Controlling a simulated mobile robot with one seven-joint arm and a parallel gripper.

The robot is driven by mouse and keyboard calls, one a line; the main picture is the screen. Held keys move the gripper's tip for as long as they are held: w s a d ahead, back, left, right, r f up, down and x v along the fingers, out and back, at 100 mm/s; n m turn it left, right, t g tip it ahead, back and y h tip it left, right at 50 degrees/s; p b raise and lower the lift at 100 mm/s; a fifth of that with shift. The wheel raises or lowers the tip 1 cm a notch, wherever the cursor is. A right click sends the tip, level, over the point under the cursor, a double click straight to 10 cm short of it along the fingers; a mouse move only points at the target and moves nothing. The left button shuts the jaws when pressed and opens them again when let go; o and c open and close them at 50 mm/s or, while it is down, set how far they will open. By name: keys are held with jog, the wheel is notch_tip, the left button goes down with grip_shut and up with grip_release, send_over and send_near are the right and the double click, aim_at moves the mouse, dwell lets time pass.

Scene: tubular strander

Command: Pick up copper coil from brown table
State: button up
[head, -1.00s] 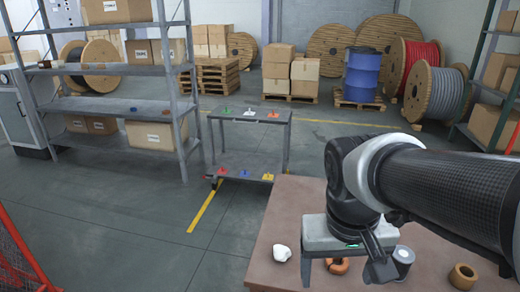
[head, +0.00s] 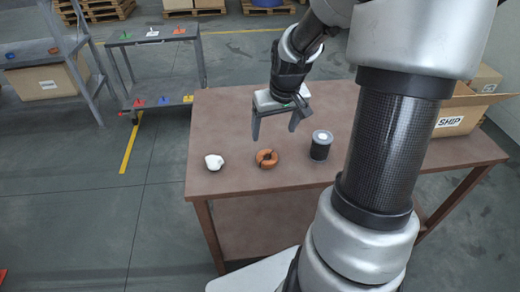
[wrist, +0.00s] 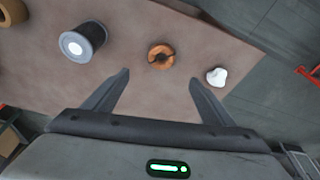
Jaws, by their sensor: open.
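The copper coil (head: 261,158) is an orange-brown ring with a dark gap, lying flat on the brown table (head: 240,115) near its front edge. In the wrist view the coil (wrist: 153,56) shows beyond my fingertips, between their lines. My gripper (head: 273,136) is open and empty, above the table and apart from the coil. It also shows in the wrist view (wrist: 160,75), with both fingers spread.
A white lump (head: 214,162) lies left of the coil, and a dark spool with a pale top (head: 321,146) stands to its right. A tan ring (wrist: 13,12) lies farther along. An open cardboard box (head: 460,112) is at the table's right end. A grey cart (head: 155,65) stands behind left.

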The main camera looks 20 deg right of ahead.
jog(key=b, duration=0.2)
send_over(263, 164)
jog(key=d, duration=0.3)
jog(key=x, duration=0.3)
jog(key=s+x, duration=0.1)
jog(key=x, duration=0.4)
jog(key=shift+s+a+f, duration=0.2)
jog(key=shift+s+f, duration=0.1)
jog(key=shift+f, duration=0.25)
jog(key=shift+b+x, duration=0.75)
jog(key=shift+x, duration=1.95)
jog(key=shift+s+a, duration=0.1)
jog(key=shift+c, duration=0.4)
jog(key=shift+r, duration=0.15)
jog(key=c, duration=1.2)
